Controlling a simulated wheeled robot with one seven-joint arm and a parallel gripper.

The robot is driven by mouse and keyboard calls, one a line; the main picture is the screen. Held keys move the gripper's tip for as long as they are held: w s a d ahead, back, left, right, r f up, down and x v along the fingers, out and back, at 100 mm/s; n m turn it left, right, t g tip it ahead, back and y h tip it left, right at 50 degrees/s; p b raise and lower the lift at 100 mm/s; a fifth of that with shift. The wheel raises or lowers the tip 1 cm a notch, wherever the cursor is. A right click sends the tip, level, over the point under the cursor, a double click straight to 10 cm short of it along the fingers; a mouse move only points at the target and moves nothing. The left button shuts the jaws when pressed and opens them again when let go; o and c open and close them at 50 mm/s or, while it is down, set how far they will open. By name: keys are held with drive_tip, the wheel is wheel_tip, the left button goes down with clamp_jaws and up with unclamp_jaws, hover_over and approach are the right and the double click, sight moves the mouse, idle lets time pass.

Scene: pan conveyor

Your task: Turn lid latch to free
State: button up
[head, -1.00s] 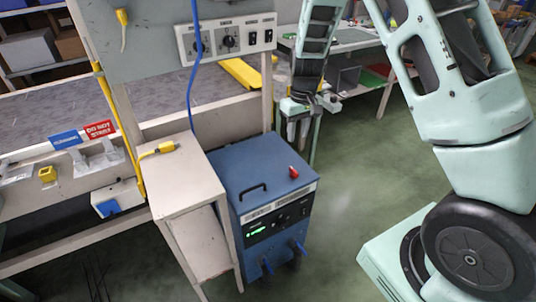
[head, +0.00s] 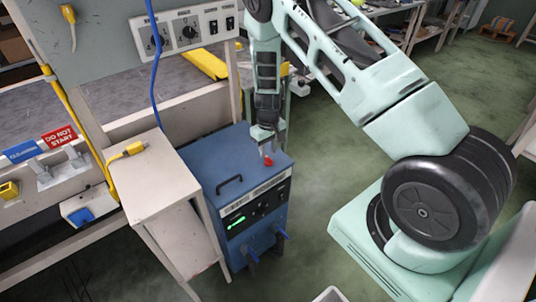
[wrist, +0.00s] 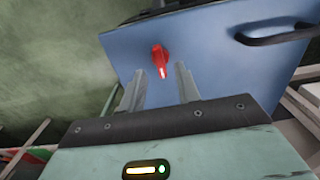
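The lid latch is a small red knob (head: 268,161) on the blue lid (head: 222,163) of a box-shaped unit, near the lid's right side. It also shows in the wrist view as a red knob (wrist: 160,60) with a pale mark on its tip. My gripper (head: 267,150) is above the lid, pointing down at the knob. In the wrist view the two fingers of my gripper (wrist: 158,80) are apart, with the knob seen between and just beyond their tips. The fingers look clear of the knob. Nothing is held.
A black handle (head: 230,184) is on the lid, left of the knob. A beige stand (head: 160,185) with a yellow plug (head: 128,151) stands beside the unit. A control panel (head: 190,32) with a blue cable (head: 153,70) rises behind.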

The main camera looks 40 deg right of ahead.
sight(268, 157)
drive_tip(key=shift+f, duration=1.6)
clamp_jaws()
